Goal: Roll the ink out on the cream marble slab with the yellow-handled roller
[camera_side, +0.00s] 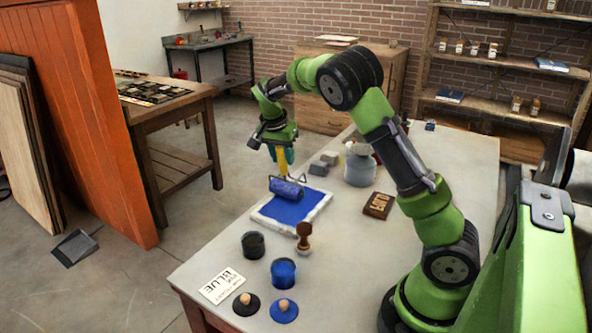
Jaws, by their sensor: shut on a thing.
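My gripper (281,154) is shut on the yellow handle of the roller, pointing down above the slab. The roller (287,188) has a blue-inked drum and hangs at the far part of the slab; I cannot tell whether the drum touches the surface. The cream marble slab (313,215) lies on the table with a wide patch of blue ink (287,209) over most of its middle. Its pale rim shows around the ink. The gripper fingers hide part of the yellow handle.
On the table (446,160) stand a dark jar (253,245), a blue jar (283,272), a wooden-handled stamp (304,236), two lids (284,310), a "BLUE" card (222,285), a dark type block (378,205), a grey-blue jar (360,170) and grey blocks (319,168).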

